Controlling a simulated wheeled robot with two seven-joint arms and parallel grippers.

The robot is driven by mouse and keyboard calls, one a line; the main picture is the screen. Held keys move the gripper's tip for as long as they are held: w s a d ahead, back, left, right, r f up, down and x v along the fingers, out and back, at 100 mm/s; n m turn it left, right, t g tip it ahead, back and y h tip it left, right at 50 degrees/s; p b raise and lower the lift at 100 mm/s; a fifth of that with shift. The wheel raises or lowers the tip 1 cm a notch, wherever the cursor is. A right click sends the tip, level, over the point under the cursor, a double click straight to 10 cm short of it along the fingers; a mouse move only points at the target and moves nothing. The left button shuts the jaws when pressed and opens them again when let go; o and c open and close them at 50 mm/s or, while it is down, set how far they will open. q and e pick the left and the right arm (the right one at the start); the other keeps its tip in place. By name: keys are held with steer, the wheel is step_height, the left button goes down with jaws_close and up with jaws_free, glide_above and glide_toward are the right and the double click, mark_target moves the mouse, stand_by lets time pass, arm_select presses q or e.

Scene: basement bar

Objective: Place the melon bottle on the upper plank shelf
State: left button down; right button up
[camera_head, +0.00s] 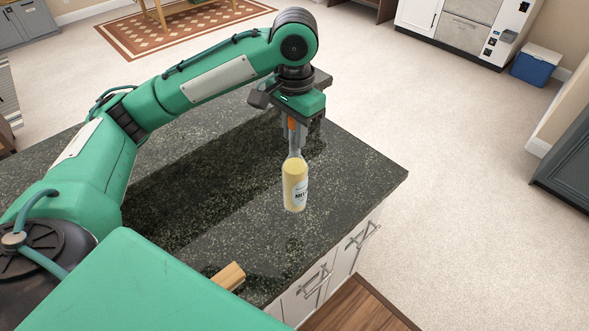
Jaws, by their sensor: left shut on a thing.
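The melon bottle (295,184) is pale yellow with a white label and hangs upright below my left gripper (293,128). My left gripper is shut on the bottle's neck and points down. The bottle is over the dark stone countertop (350,165); I cannot tell for sure whether its base touches it, though a reflection shows below it. The upper plank shelf is not recognizable in this view. My right gripper is not in view.
A small wooden block (228,276) lies near the counter's front edge. White drawers with metal handles (315,281) are under the counter. A blue cooler (536,64) stands at the far right. The pale carpet (450,150) right of the counter is clear.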

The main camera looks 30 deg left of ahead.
mark_target(294, 156)
arm_select(q)
step_height(294, 156, down, 6)
steer(key=shift+s+f+p, duration=0.1)
steer(key=shift+f+p, duration=0.1)
steer(key=shift+p, duration=0.45)
steer(key=shift+f, duration=0.45)
step_height(294, 156, down, 4)
steer(key=shift+r+p, duration=0.1)
steer(key=shift+p, duration=0.4)
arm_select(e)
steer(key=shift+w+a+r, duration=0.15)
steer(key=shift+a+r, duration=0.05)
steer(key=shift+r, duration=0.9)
arm_select(q)
steer(key=shift+f, duration=0.2)
steer(key=c, duration=1.3)
jaws_free()
steer(key=shift+f, duration=0.1)
steer(key=shift+o, duration=0.2)
